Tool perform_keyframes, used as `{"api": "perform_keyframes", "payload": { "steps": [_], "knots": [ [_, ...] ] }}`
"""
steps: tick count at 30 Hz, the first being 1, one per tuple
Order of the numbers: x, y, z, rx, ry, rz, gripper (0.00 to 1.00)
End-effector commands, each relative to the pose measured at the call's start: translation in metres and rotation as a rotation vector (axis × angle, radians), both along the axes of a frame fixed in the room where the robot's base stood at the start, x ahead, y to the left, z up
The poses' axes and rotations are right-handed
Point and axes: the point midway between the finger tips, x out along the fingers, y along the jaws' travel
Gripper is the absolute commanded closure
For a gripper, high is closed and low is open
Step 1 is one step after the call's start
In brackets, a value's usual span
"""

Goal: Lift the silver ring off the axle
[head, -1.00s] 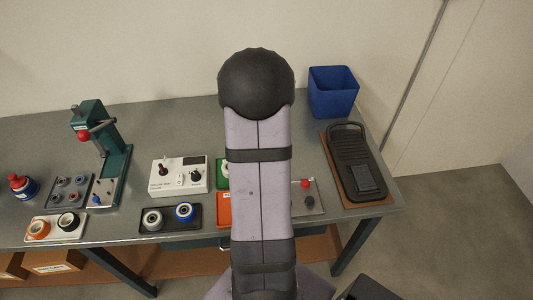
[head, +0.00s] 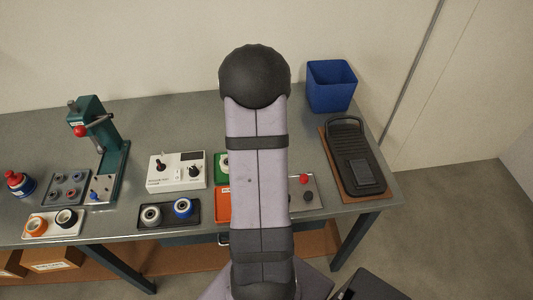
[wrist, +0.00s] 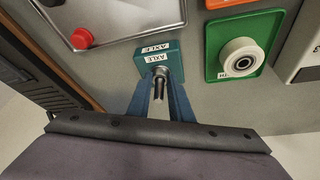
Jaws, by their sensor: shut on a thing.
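In the wrist view, a teal block labelled AXLE (wrist: 182,58) stands on the bench, with a silver post and ring (wrist: 160,71) in front of it. The two blue fingers of my gripper (wrist: 160,88) reach to either side of this silver metal and are shut on the ring. Where the ring ends and the axle begins is hard to make out between the fingers. In the head view my arm hides the gripper, the ring and the axle block.
A green tray with a white wheel (wrist: 238,55) is close on the right. A metal plate with a red button (wrist: 81,39) is on the left.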

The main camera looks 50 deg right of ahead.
Motion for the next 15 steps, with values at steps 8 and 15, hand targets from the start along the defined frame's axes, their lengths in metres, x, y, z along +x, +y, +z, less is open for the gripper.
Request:
{"api": "perform_keyframes", "payload": {
  "steps": [8, 15],
  "knots": [
    [0.0, 0.0, 0.004, 0.0, 0.0, 0.0, 1.0],
    [0.0, 0.0, 0.014, 0.0, 0.0, -0.001, 1.0]
  ]
}}
